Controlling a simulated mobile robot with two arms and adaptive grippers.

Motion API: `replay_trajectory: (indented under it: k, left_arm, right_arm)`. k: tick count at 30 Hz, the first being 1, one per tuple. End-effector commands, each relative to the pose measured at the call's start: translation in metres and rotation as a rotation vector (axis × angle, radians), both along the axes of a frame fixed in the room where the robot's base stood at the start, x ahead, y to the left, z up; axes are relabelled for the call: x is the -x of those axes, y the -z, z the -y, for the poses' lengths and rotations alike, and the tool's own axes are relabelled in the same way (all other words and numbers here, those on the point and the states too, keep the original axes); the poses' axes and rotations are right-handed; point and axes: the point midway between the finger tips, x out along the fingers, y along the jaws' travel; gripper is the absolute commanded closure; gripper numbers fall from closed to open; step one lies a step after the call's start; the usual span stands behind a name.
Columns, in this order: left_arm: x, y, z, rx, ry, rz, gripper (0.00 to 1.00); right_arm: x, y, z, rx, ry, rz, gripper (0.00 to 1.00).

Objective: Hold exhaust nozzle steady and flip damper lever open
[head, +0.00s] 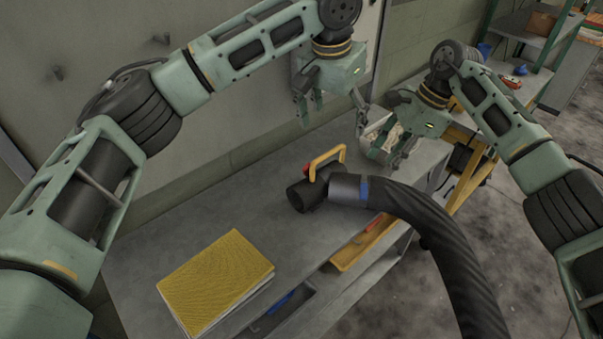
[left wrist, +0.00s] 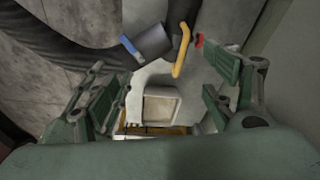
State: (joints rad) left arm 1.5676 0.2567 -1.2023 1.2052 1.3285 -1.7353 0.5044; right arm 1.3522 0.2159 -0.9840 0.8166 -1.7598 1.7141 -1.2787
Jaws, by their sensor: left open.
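The exhaust nozzle, a dark tube (head: 304,196) with a grey metal collar (head: 348,190) and blue band, lies on the grey bench. A yellow bent lever (head: 328,158) stands up from it, with a red part beside its base. The left wrist view shows the collar (left wrist: 153,42) and the yellow lever (left wrist: 180,52) beyond my fingers. My left gripper (head: 332,110) is open and empty, above and behind the nozzle. My right gripper (head: 384,144) is open, with spread fingers, right of the lever near a white bin. Neither gripper touches the nozzle or lever.
A black hose (head: 435,235) runs from the nozzle over the bench's front edge. The white bin (left wrist: 161,106) stands at the bench's far end. A yellow tray (head: 350,255) sits below the front edge. The bench between book and nozzle is clear.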

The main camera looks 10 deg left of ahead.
Motion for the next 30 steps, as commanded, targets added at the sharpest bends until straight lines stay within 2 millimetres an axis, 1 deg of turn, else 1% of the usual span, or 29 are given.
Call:
replay_trajectory:
  k: [1, 7, 9, 12, 15, 18, 23, 30]
  left_arm:
    - [-0.004, 0.023, -0.006, -0.008, 0.018, -0.025, 0.23]
    - [-0.017, 0.092, -0.031, -0.045, 0.123, -0.08, 0.23]
    - [-0.017, 0.118, -0.041, -0.059, 0.159, -0.105, 0.23]
    - [-0.015, 0.15, -0.055, -0.079, 0.204, -0.139, 0.23]
    - [-0.012, 0.171, -0.064, -0.093, 0.237, -0.161, 0.23]
    - [-0.011, 0.182, -0.068, -0.101, 0.254, -0.173, 0.23]
    - [-0.01, 0.2, -0.07, -0.103, 0.26, -0.179, 0.23]
    - [-0.009, 0.237, -0.07, -0.103, 0.258, -0.179, 0.23]
  right_arm:
    - [0.0, 0.0, 0.0, 0.0, 0.0, 0.0, 0.69]
    - [0.0, 0.0, 0.0, 0.0, 0.0, 0.0, 0.69]
    - [0.0, 0.0, 0.0, 0.0, 0.0, 0.0, 0.69]
    - [0.0, 0.0, 0.0, 0.0, 0.0, 0.0, 0.69]
    - [0.0, 0.0, 0.0, 0.0, 0.0, 0.0, 0.69]
    - [0.0, 0.0, 0.0, 0.0, 0.0, 0.0, 0.69]
    - [0.0, 0.0, 0.0, 0.0, 0.0, 0.0, 0.69]
    - [0.0, 0.0, 0.0, 0.0, 0.0, 0.0, 0.69]
